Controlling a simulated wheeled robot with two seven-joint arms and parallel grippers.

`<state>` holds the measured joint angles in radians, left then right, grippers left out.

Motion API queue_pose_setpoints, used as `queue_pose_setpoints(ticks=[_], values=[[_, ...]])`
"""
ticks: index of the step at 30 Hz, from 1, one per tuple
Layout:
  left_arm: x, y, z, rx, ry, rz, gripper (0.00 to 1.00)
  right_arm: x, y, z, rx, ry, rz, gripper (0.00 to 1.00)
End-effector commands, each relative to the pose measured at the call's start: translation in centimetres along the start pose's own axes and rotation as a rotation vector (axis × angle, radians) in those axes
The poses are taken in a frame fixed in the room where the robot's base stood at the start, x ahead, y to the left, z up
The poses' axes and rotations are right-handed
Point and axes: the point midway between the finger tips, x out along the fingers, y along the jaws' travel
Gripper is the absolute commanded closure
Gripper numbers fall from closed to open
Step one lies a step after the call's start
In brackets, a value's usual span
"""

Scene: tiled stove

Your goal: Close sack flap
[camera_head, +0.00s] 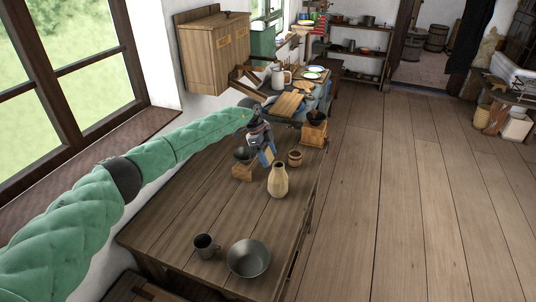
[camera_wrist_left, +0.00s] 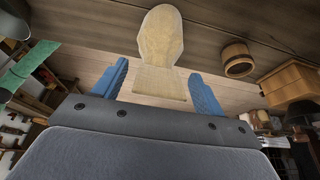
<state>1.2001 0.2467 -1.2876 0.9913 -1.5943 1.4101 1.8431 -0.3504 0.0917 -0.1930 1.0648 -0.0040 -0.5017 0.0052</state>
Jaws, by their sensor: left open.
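A pale tan, vase-shaped thing (camera_head: 278,181), which may be the sack, stands upright on the wooden table with a narrow neck at its top. In the left wrist view a pale tan rounded shape (camera_wrist_left: 162,38) with a flatter, wider part at its lower end lies between and beyond the fingers; it looks like the same thing. I cannot make out whether that flatter part is a flap. My left gripper (camera_head: 266,155), with blue fingers, is open just behind and above the tan thing in the head view. I see no grip on it. My right gripper is not in view.
A small wooden tub (camera_head: 295,158) stands close behind the tan thing. A wooden grinder (camera_head: 314,130) stands at the table's far end, another box with a dark bowl (camera_head: 242,155) left of the gripper. A mug (camera_head: 205,246) and metal bowl (camera_head: 248,258) are at the near end.

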Motion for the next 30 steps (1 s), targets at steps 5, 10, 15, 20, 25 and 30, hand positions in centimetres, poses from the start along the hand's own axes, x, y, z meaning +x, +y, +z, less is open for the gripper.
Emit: queue_pose_setpoints(ticks=[5, 10, 15, 20, 25, 30], values=[[0.0, 0.0, 0.0, 0.000, 0.000, 0.000, 0.53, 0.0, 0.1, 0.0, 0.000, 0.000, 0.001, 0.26], [0.0, 0.0, 0.0, 0.000, 0.000, 0.000, 0.74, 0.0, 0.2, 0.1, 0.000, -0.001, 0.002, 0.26], [0.0, 0.0, -0.1, 0.001, -0.015, 0.000, 0.74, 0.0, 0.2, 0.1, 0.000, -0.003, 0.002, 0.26], [0.0, 0.0, -0.3, 0.003, -0.070, 0.001, 0.74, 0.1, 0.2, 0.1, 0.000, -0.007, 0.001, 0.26], [0.2, 0.0, -0.8, 0.005, -0.180, 0.002, 0.74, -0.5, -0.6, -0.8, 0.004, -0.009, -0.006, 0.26], [0.4, 0.0, -1.2, 0.004, -0.306, 0.000, 0.74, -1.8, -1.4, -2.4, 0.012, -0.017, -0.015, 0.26]])
